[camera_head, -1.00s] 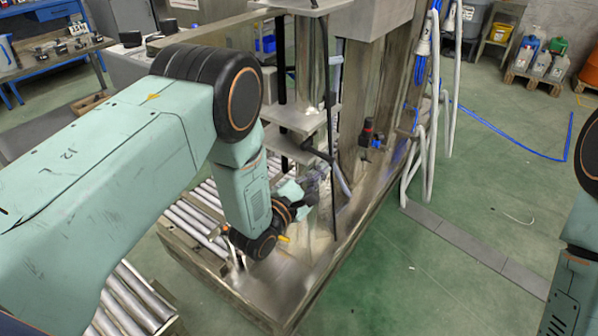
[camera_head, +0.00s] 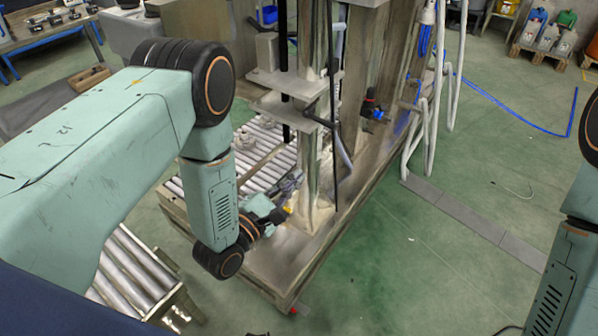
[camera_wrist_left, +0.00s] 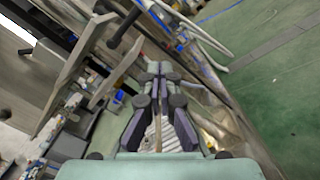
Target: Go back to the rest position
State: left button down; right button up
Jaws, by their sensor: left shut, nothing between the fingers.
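My left gripper (camera_head: 290,183) is small and partly hidden in the head view, pointing toward the metal machine (camera_head: 318,110). In the left wrist view the left gripper (camera_wrist_left: 160,68) shows its dark fingers brought together at the tips, with nothing between them. It is over the machine's base, close to an upright post; I cannot tell whether it touches. Part of my right arm shows at the right edge of the head view, but its gripper is not seen.
A roller conveyor (camera_head: 262,150) runs beside the machine, with more rollers (camera_head: 130,265) at lower left. White pipes (camera_head: 424,130) stand right of the machine. The green floor (camera_head: 400,270) in front is clear. Jugs on a pallet (camera_head: 545,55) stand far right.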

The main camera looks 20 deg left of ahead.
dwell(0.5)
pick_arm(q)
jog(key=s+a+f+m+g+y, duration=0.4)
jog(key=s+f+m+g, duration=0.5)
jog(key=s+f+m, duration=0.45)
jog(key=s+a+m+g+y, duration=0.2)
jog(key=s+m+g, duration=0.6)
jog(key=s, duration=1.1)
jog(key=shift+s+a+m+y, duration=0.35)
jog(key=shift+a+y, duration=0.05)
jog(key=shift+a, duration=0.55)
